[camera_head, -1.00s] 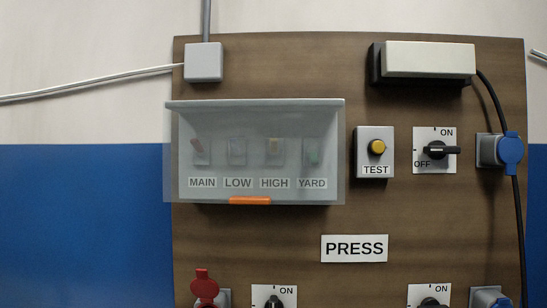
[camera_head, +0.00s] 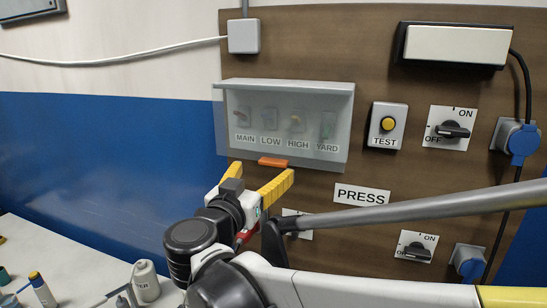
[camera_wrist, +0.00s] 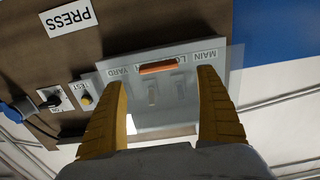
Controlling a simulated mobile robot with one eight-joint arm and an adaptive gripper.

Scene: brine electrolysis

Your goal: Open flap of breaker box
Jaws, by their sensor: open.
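The breaker box (camera_head: 240,84) hangs on the brown board with its clear flap (camera_head: 222,120) down over several breakers labelled MAIN, LOW, HIGH and YARD. An orange handle (camera_head: 273,162) sits at the flap's lower edge. My gripper (camera_head: 260,180) has yellow fingers, is open and empty, and is just below the handle in the head view. In the wrist view the scene is upside down, and the handle (camera_wrist: 158,68) appears between the fingertips of my gripper (camera_wrist: 162,78). I see no contact with it. The fingers hide part of the box there.
Right of the box are a TEST button box (camera_head: 387,126), a rotary switch (camera_head: 451,129) and a blue plug (camera_head: 522,140) with a black cable. A PRESS sign (camera_head: 361,195) is below. A white table (camera_head: 70,270) with bottles stands at lower left.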

